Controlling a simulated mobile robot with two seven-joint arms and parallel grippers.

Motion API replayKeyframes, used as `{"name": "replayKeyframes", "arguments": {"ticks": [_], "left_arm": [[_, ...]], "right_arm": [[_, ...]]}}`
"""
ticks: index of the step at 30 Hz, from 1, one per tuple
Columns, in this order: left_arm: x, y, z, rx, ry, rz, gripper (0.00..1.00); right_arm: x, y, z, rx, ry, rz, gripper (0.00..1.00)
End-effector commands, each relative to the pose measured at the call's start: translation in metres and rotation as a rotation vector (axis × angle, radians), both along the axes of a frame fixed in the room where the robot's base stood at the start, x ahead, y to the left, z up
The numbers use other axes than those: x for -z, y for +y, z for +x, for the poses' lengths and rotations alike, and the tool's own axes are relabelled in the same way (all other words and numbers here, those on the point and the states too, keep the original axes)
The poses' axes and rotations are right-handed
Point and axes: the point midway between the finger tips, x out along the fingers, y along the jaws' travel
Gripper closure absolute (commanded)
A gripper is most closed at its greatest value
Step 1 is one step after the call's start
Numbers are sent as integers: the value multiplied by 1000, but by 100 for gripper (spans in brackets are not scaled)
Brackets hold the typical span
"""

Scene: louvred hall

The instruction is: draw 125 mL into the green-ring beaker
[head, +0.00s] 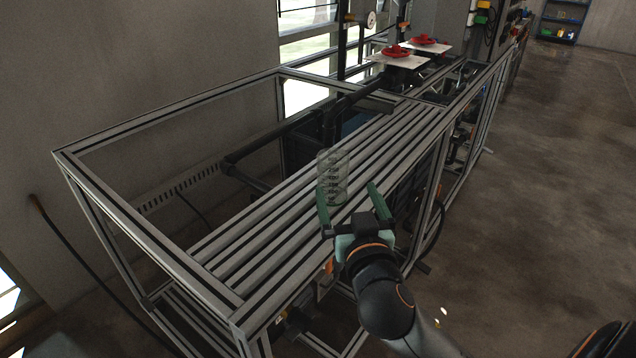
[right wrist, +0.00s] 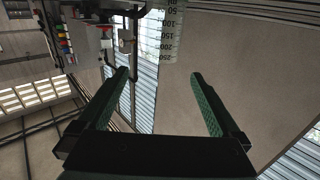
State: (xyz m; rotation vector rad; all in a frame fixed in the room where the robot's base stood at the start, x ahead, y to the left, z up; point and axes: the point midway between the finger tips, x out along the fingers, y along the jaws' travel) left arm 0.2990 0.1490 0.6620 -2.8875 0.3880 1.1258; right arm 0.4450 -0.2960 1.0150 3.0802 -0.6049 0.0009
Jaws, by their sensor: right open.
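A clear beaker (head: 333,172) with dark graduation marks stands upright on the slatted metal bench top. Its marks, numbered 50 to 250, also show on the beaker in the right wrist view (right wrist: 166,38). I cannot make out a green ring on it. My right gripper (head: 347,188) is open, its green-padded fingers pointing toward the beaker. In the right wrist view the gripper (right wrist: 158,73) has nothing between its fingertips, and the beaker shows past them. In the head view the left finger overlaps the beaker's edge. My left gripper is out of view.
The slatted bench top (head: 262,232) sits inside an aluminium frame (head: 165,118) with a raised rail and corner posts. Two red handwheels (head: 397,51) on pale plates and a round gauge (head: 371,19) are farther back. Open floor (head: 545,190) lies to the right.

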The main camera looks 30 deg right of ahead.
Motion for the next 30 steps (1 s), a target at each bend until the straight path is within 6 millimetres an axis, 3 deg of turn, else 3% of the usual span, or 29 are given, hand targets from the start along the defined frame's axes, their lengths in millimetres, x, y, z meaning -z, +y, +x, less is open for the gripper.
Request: {"name": "replayKeyframes", "arguments": {"ticks": [4,12,19,30], "left_arm": [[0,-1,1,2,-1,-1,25],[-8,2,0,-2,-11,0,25],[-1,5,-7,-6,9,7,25],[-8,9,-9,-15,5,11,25]], "right_arm": [[-1,-3,0,5,1,1,0],[-3,-21,44,7,1,-1,0],[-1,-28,62,6,1,3,0],[-4,-43,105,7,2,1,0]]}}
